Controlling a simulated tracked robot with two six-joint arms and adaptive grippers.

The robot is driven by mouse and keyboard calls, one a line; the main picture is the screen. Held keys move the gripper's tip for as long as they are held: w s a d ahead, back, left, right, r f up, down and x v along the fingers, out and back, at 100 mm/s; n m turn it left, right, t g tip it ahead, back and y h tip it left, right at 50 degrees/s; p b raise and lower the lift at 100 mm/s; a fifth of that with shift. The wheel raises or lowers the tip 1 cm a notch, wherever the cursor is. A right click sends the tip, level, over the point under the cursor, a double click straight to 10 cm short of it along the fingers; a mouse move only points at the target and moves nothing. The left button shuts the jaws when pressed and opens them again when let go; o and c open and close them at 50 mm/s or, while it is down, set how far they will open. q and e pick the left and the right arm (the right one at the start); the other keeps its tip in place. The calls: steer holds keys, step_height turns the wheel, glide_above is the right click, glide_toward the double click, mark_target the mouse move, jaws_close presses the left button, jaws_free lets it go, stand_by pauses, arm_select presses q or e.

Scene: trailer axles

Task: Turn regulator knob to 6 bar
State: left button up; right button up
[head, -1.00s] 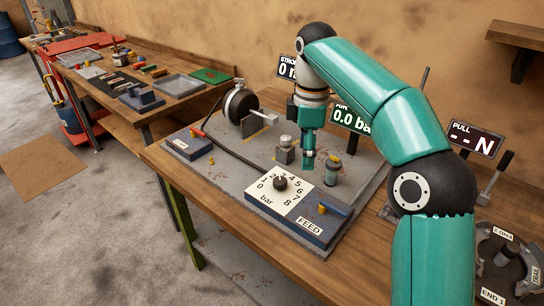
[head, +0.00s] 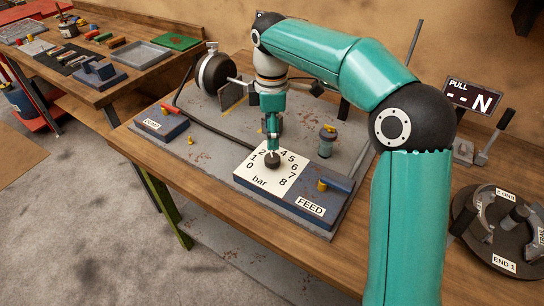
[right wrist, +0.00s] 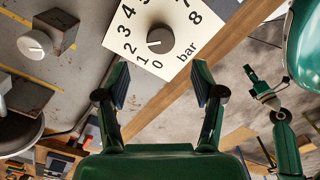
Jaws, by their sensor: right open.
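The dark round regulator knob (head: 272,160) sits on a white dial plate (head: 247,178) numbered 0 to 8 with "bar". In the right wrist view the knob (right wrist: 160,40) bears a pale line that appears to lie toward the 2. My right gripper (head: 272,143) points down just above the knob and hides part of the numbers. In the right wrist view its two fingers (right wrist: 161,88) are spread, with nothing between them and the knob beyond the tips. My left gripper (right wrist: 259,84) appears small at the right of that view; its jaws are unclear.
A blue FEED block (head: 318,200) with a yellow and blue lever adjoins the dial. A small cylindrical fitting (head: 327,140) stands behind it. A DUMP block (head: 162,122) is at left. The PULL display (head: 470,97) is at right. The bar readout is hidden behind my arm.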

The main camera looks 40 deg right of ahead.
mark_target(272, 158)
step_height(272, 158, down, 8)
steer(key=shift+s+f, duration=0.1)
stand_by(0.4)
steer(key=c, duration=1.1)
steer(key=shift+c, duration=0.2)
